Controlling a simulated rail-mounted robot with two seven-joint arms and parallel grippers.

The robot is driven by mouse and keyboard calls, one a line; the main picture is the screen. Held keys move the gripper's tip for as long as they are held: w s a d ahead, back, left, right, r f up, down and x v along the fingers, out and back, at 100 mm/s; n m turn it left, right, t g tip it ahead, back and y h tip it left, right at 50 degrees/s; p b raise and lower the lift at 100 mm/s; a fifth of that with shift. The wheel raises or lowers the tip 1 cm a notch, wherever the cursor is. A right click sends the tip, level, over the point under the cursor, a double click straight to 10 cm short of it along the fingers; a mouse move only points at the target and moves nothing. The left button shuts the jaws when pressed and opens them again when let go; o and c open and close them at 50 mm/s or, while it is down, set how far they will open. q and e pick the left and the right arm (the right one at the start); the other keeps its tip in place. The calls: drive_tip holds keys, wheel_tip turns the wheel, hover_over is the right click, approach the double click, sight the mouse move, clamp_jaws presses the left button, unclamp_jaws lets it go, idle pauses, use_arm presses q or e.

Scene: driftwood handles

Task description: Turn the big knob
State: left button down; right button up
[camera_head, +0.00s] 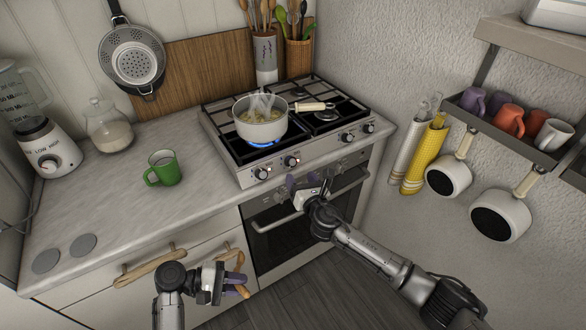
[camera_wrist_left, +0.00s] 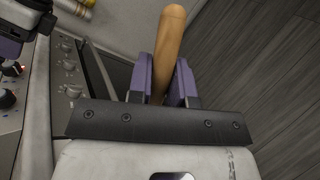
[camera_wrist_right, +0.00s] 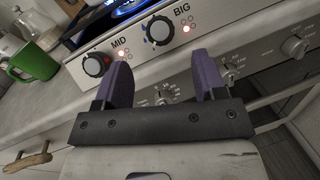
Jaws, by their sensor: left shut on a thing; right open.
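The big knob (camera_wrist_right: 158,30) is on the stove's front panel, beside the printed word BIG in the right wrist view. In the head view it is the second knob (camera_head: 290,161) from the left. My right gripper (camera_wrist_right: 165,80) is open and empty, with its purple fingers below and in front of the panel, apart from the knob.
A steaming pot (camera_head: 260,128) sits over a lit blue flame. A knob marked MID (camera_wrist_right: 97,64) is left of the big knob. The oven handle (camera_head: 278,224) is below my right gripper. Another driftwood handle (camera_head: 150,268) is at left. A green mug (camera_head: 164,170) stands on the counter.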

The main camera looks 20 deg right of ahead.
sight(293, 165)
drive_tip(key=shift+w+a+b, duration=0.1)
drive_tip(key=shift+w+b, duration=1)
drive_tip(key=shift+w, duration=2.25)
drive_tip(key=shift+c, duration=0.2)
